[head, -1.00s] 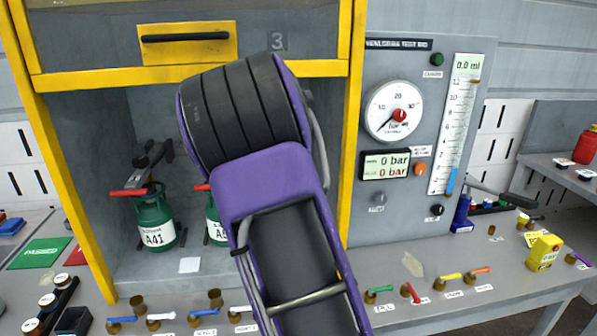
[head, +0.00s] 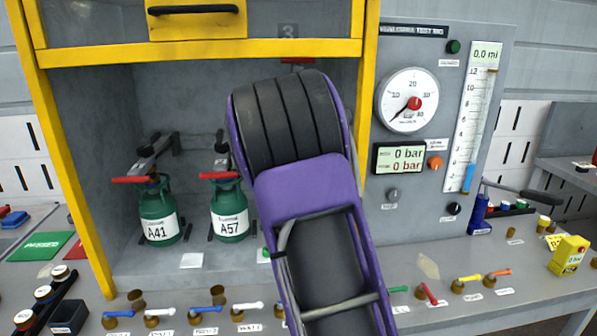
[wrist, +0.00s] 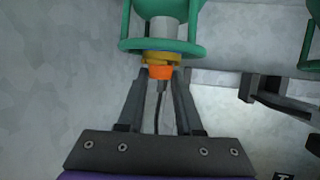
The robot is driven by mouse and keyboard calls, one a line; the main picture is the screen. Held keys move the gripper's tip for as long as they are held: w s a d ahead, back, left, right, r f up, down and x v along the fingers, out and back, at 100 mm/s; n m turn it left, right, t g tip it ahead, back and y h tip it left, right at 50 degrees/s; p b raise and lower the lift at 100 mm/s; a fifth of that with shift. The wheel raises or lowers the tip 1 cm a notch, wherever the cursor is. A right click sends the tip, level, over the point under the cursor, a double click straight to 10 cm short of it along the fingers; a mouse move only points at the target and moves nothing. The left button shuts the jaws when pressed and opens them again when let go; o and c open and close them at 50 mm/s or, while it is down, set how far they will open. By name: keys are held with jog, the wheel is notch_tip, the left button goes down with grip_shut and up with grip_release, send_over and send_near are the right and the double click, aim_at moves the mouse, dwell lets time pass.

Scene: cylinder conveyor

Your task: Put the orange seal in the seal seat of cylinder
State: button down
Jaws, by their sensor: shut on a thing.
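In the wrist view my gripper (wrist: 162,76) is shut on the small orange seal (wrist: 160,72), held between the fingertips. Directly beyond the seal is a brass-yellow ring (wrist: 160,57) on a grey neck below a green guard ring (wrist: 165,46) of a cylinder. The seal appears against the brass ring; I cannot tell whether it is seated inside. In the head view green cylinders A41 (head: 157,215) and A57 (head: 230,212) stand in the cabinet. My arm hides the gripper, the seal and the spot behind it there.
The yellow-framed cabinet post (head: 82,200) and a test panel (head: 440,200) flank my arm. Valves with coloured levers line the bench front (head: 205,310). In the wrist view another green part (wrist: 311,45) and a dark bracket (wrist: 262,92) are at the right.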

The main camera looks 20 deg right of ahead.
jog(key=shift+s+a+f+b, duration=0.15)
jog(key=shift+f+b, duration=0.15)
jog(key=shift+f, duration=0.5)
jog(key=c, duration=0.6)
grip_release()
jog(key=shift+f, duration=0.15)
jog(key=shift+r, duration=0.3)
jog(key=p+v, duration=0.1)
jog(key=v, duration=0.3)
jog(key=p+v, duration=0.2)
jog(key=v, duration=0.2)
jog(key=r+p+v, duration=0.1)
jog(key=v, duration=0.3)
